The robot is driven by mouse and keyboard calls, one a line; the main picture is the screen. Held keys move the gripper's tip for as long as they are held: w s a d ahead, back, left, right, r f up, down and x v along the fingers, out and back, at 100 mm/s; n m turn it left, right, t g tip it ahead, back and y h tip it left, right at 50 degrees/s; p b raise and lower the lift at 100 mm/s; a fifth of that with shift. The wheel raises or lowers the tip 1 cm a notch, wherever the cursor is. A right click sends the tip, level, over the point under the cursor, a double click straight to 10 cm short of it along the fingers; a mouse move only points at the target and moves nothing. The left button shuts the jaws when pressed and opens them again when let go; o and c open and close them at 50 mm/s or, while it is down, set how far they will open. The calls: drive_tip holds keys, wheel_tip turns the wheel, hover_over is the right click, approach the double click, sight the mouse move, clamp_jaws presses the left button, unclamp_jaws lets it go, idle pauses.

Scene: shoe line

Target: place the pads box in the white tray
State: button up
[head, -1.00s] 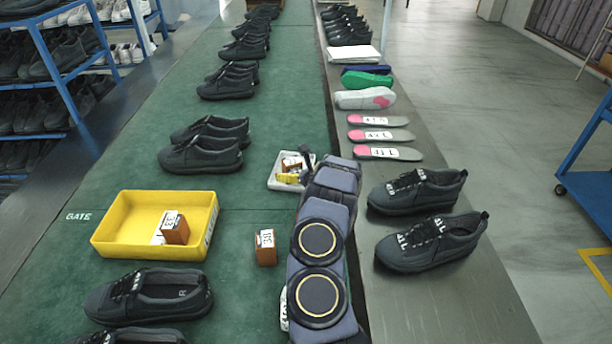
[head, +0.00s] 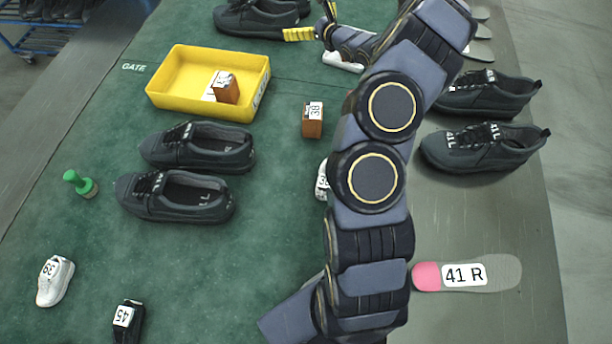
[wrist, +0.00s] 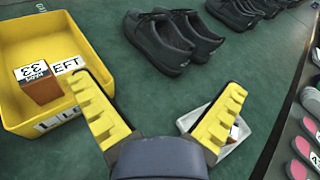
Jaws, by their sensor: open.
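A brown box with a white label (head: 225,88) stands inside the yellow bin; it also shows in the wrist view (wrist: 40,88), where its small label print is unreadable. A second brown box, marked 38 (head: 312,124), stands on the green belt right of the bin. I cannot tell which is the pads box. The white tray (head: 342,64) is partly hidden by my arm; in the wrist view (wrist: 236,152) it lies beyond my right finger, with small contents partly hidden. My gripper (wrist: 165,108) is open, with nothing between its yellow fingers; it also shows in the head view (head: 312,27).
The yellow bin (head: 165,101) is on the belt, with a white card beside the box inside. Black shoes (head: 185,195) stand nearer, and more (wrist: 160,40) lie beyond my gripper. Shoes and a 41 R insole (head: 500,272) are on the grey strip at right.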

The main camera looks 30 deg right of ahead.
drive_tip(key=w+a+r+n+y, duration=0.1)
drive_tip(key=a+r+n+y, duration=0.35)
drive_tip(key=a, duration=0.35)
drive_tip(key=a+r+n+y, duration=0.35)
drive_tip(key=a+r, duration=0.25)
drive_tip(key=a, duration=0.2)
drive_tip(key=s+a+r+n+g+y, duration=0.2)
drive_tip(key=s+a+r+n+g, duration=0.15)
drive_tip(key=a, duration=0.35)
drive_tip(key=s+a+r+n+g+y, duration=0.25)
drive_tip(key=a+n, duration=0.25)
drive_tip(key=a, duration=0.3)
drive_tip(key=s+a+f+n+g+h, duration=0.1)
drive_tip(key=s+a+n+g, duration=0.25)
drive_tip(key=s, duration=0.35)
drive_tip(key=s+a+n+g+h, duration=0.1)
drive_tip(key=s+a+n+g, duration=0.2)
drive_tip(key=s+n, duration=0.35)
drive_tip(key=s+a+f+n+g+h, duration=0.1)
drive_tip(key=s+a+n+g+h, duration=0.15)
drive_tip(key=s, duration=0.65)
drive_tip(key=s+d+f+n+g+h, duration=0.2)
drive_tip(key=s+d+n+h, duration=0.3)
drive_tip(key=s+d+h, duration=0.3)
drive_tip(key=s+d+f, duration=0.1)
drive_tip(key=s+d, duration=0.3)
drive_tip(key=s, duration=0.2)
drive_tip(key=shift+a+f, duration=0.1)
